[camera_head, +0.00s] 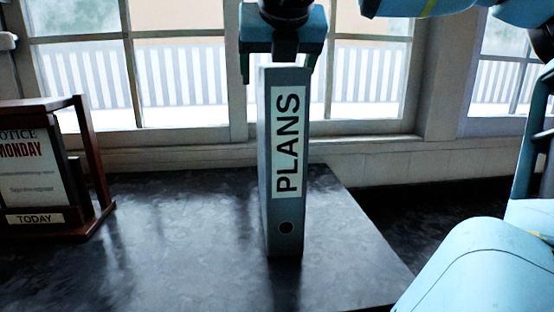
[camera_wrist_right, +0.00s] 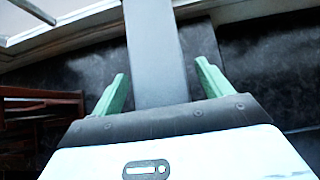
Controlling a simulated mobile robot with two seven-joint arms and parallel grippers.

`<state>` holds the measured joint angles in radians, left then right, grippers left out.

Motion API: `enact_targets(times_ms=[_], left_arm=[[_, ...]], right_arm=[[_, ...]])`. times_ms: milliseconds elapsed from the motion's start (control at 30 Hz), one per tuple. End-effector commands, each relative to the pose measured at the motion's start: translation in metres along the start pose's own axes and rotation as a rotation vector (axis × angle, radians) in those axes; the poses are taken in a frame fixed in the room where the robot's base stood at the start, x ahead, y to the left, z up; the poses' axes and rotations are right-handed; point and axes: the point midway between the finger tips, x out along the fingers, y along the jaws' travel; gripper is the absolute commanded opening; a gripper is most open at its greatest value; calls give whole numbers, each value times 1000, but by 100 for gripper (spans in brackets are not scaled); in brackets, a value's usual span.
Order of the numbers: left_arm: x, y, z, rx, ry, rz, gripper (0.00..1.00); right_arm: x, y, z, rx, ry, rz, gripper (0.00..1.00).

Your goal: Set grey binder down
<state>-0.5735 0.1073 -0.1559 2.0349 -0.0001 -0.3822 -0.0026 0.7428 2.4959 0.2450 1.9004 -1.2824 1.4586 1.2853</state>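The grey binder (camera_head: 267,190) stands upright on the dark table (camera_head: 180,255), its white PLANS label facing me. Its base appears to meet the tabletop. My right gripper (camera_head: 281,65) is above the binder, pointing down, with one finger on each side of its top. The right wrist view shows the binder (camera_wrist_right: 157,50) between the green fingers of this gripper (camera_wrist_right: 160,75). Gaps show between the fingers and the binder, so the gripper looks open around it. My left gripper is not in view.
A wooden stand with a notice card (camera_head: 85,165) is on the table at the left. Windows (camera_head: 180,75) rise behind the table. The table's right edge is near the binder. Bare tabletop lies between the stand and the binder.

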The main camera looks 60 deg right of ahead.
Motion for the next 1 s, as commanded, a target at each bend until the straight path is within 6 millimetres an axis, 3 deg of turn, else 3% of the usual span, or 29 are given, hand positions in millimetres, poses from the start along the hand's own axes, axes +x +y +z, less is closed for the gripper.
enact_targets(times_ms=[67,600,1000], left_arm=[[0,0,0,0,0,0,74],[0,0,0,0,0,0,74],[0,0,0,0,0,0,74]], right_arm=[[0,0,0,0,0,0,69],[-1,0,0,0,0,0,0],[-4,0,4,2,-4,2,0]])
